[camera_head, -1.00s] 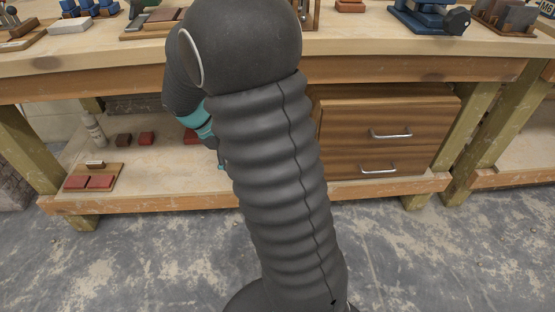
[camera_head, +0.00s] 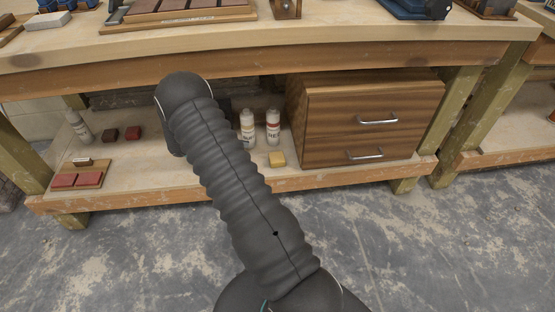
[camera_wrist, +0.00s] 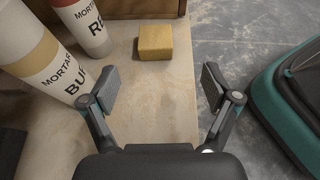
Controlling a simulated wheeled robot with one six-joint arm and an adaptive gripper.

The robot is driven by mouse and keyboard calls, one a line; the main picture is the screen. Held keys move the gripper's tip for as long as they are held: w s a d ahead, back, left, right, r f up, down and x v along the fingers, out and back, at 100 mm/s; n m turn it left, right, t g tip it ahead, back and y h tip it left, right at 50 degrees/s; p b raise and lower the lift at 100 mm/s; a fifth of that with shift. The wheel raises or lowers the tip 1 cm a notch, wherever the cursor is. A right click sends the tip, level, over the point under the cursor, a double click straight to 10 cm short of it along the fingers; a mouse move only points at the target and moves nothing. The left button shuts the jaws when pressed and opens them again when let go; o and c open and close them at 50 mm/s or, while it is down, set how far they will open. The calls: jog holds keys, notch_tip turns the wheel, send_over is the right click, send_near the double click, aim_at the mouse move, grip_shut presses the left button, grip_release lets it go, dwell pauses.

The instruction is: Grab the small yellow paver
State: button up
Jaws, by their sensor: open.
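The small yellow paver (camera_head: 277,159) lies on the lower shelf (camera_head: 330,181) of the bench, near its front edge, left of the drawer cabinet. In the wrist view the yellow paver (camera_wrist: 155,41) lies flat on the wooden shelf, ahead of my gripper (camera_wrist: 160,86). My gripper is open and empty, its two fingers apart. The paver is beyond the fingertips, roughly in line with the gap between them, and not touched. In the head view my gripper is hidden behind my arm.
Two mortar bottles stand left of the paver: one with a tan band (camera_wrist: 40,52) and one with a red top (camera_wrist: 88,25). The drawer cabinet (camera_head: 365,125) stands to its right in the head view. The upper bench top (camera_head: 300,38) overhangs the shelf.

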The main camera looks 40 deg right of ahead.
send_near(281, 157)
jog(key=x, duration=0.4)
jog(key=shift+s+d+f, duration=0.15)
jog(key=shift+s+f, duration=0.1)
jog(key=shift+s, duration=0.05)
jog(key=shift+w+p+x, duration=0.15)
jog(key=shift+p+x, duration=0.1)
jog(key=shift+x, duration=1.1)
jog(key=shift+w+p+x, duration=0.15)
jog(key=shift+p+x, duration=0.1)
jog(key=shift+x, duration=1.05)
jog(key=shift+d, duration=0.15)
jog(key=c, duration=1.4)
jog(key=shift+r, duration=0.15)
